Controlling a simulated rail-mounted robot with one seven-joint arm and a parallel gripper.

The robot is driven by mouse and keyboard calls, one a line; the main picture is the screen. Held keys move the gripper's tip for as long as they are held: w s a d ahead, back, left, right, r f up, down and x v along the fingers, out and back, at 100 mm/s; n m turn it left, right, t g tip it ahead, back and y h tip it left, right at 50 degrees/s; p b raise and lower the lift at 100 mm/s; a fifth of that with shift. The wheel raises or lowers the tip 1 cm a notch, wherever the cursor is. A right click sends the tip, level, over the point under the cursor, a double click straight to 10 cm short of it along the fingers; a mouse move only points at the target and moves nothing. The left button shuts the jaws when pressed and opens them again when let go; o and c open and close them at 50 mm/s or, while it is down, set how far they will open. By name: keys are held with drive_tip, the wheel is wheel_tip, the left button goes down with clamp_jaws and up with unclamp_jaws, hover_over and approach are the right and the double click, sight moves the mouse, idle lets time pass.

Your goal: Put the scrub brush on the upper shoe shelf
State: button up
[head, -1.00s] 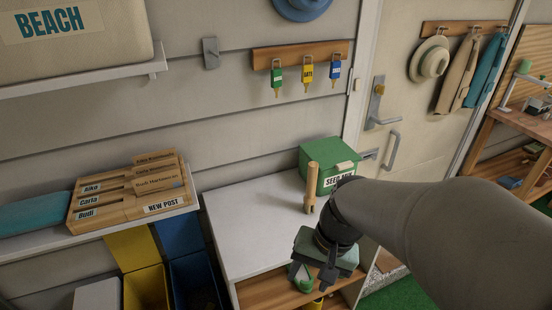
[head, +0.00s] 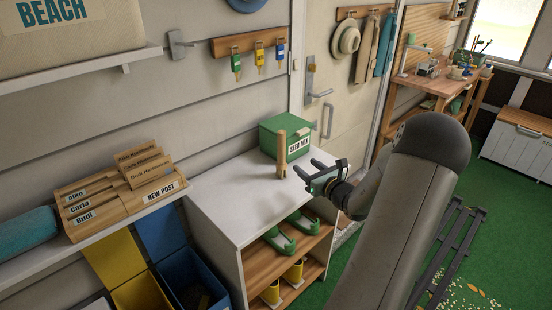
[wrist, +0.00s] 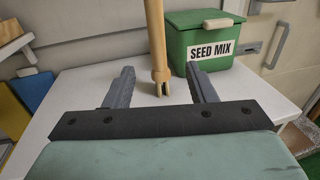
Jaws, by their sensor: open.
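A light wooden upright piece (head: 282,155) with a forked lower end stands on the white cabinet top (head: 226,206). No bristles show on it, so I cannot tell whether it is the scrub brush; no other brush is clear. The wrist view shows the wooden piece (wrist: 157,45) beyond my fingertips and roughly between their lines. My gripper (head: 306,166) is open and empty, roughly level at the cabinet's right edge; it also shows in the wrist view (wrist: 161,72). Below the top, the upper shoe shelf (head: 262,262) holds green shoes (head: 281,241).
A green SEED MIX box (head: 284,138) stands behind the wooden piece. Yellow boots (head: 271,291) stand on the lower shelf. A letter rack (head: 120,200) and yellow and blue bins (head: 190,280) are left. The cabinet top's left and front are clear.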

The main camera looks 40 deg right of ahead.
sight(284, 150)
drive_tip(key=w, duration=0.2)
drive_tip(key=w+p, duration=0.1)
drive_tip(key=w, duration=0.5)
drive_tip(key=shift+w+d+f+p, duration=0.1)
drive_tip(key=shift+w+d+p, duration=0.2)
drive_tip(key=shift+p, duration=0.1)
drive_tip(key=shift+w+f+p, duration=0.15)
drive_tip(key=shift+w+p, duration=0.4)
drive_tip(key=shift+w, duration=0.95)
drive_tip(key=shift+w+f+p, duration=0.15)
drive_tip(key=shift+w+p, duration=0.35)
drive_tip(key=shift+w, duration=1)
drive_tip(key=shift+c, duration=0.3)
clamp_jaws()
drive_tip(key=shift+r, duration=0.1)
